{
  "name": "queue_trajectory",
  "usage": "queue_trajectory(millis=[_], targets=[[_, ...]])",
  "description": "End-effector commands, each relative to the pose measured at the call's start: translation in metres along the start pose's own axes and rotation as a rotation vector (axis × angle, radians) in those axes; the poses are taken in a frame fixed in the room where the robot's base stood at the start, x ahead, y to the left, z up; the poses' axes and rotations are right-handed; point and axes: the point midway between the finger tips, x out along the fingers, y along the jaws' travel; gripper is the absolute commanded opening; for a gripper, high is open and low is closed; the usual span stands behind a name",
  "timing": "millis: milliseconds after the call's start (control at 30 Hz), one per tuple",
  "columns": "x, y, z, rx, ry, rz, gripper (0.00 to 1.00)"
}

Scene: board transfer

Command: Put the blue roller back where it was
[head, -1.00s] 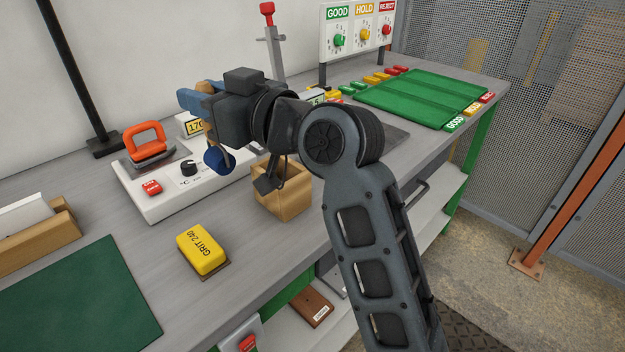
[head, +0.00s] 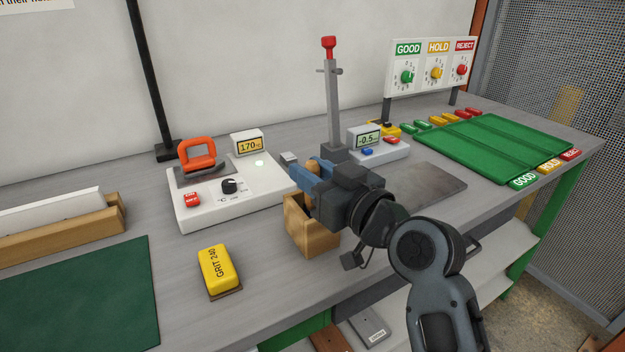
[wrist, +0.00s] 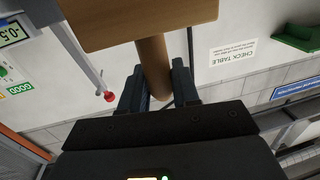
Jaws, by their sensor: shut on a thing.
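My gripper (head: 312,178) is at the wooden box (head: 312,240), its fingers pointing left and over the box's opening. In the wrist view, which is upside down, my gripper (wrist: 158,88) is shut on the tan round handle of the blue roller (wrist: 152,60). A tan wooden block (wrist: 140,22) fills the top of that view beyond the handle. I cannot tell whether it belongs to the roller or the box. The roller's blue part is hidden in both current views, so I cannot tell whether it is inside the box.
A white heater unit (head: 240,200) with an orange-handled tool (head: 202,158) stands left of the box. A yellow grit block (head: 217,268) lies in front. An upright stand with a red top (head: 333,105) rises behind my gripper. The green tray (head: 500,145) is right.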

Motion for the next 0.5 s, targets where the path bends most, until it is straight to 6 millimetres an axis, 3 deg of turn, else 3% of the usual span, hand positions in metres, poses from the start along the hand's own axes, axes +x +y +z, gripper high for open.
queue_trajectory(millis=[100, 467, 500], targets=[[-0.0001, 0.0004, 0.0138, 0.000, 0.000, 0.001, 0.00], [0.0000, 0.0003, 0.0180, -0.001, 0.001, 0.000, 0.00], [0.0000, 0.0002, 0.0180, -0.001, 0.001, 0.000, 0.31]])
